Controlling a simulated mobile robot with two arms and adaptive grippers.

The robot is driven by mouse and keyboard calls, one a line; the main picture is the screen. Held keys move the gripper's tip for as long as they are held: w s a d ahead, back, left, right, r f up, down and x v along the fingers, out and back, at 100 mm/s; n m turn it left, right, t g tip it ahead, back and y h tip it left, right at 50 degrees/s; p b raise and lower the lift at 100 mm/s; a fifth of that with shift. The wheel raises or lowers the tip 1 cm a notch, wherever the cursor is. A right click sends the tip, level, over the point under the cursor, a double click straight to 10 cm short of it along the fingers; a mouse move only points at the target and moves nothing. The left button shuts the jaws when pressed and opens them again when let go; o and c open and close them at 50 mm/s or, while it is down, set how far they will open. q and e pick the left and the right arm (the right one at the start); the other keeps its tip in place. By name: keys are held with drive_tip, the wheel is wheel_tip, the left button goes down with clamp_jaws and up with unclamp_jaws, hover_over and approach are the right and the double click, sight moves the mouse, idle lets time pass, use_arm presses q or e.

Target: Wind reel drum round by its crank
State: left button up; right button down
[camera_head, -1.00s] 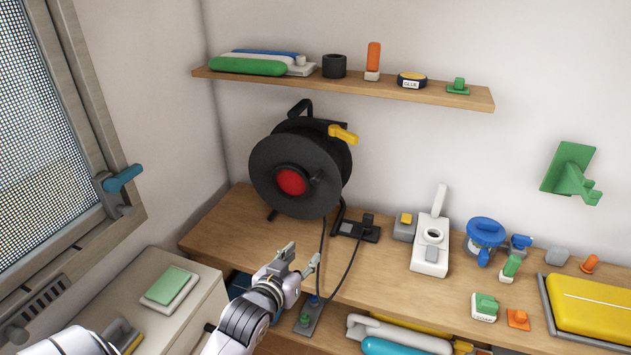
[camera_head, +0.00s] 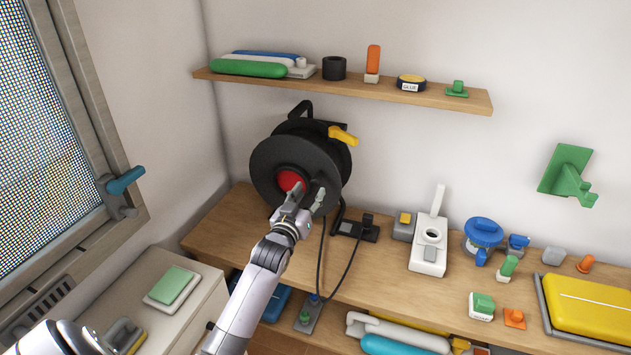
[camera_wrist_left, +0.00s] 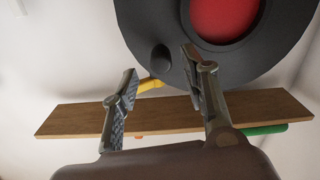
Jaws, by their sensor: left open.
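The black reel drum (camera_head: 268,172) with a red hub (camera_head: 288,179) stands on the wooden bench against the back wall. Its dark crank knob (camera_wrist_left: 161,59) shows in the left wrist view, sticking out from the drum face beside the hub. My left gripper (camera_head: 305,193) is open in front of the lower right of the drum face. In the wrist view its two fingers (camera_wrist_left: 158,66) stand apart, with the knob showing in the gap between their tips. I see no contact. In the head view the knob is hard to make out behind the fingers. My right gripper is not in view.
A yellow lever (camera_head: 343,135) sits at the reel's upper right. A wall shelf (camera_head: 440,97) with several items hangs above. A cable runs to a black plug block (camera_head: 369,235). A white holder (camera_head: 430,250) and small items fill the bench's right side. Left is a window (camera_head: 95,150).

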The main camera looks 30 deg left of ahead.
sight(314, 185)
use_arm(q)
drive_tip(key=shift+x, duration=2.85)
drive_tip(key=shift+c, duration=0.3)
clamp_jaws()
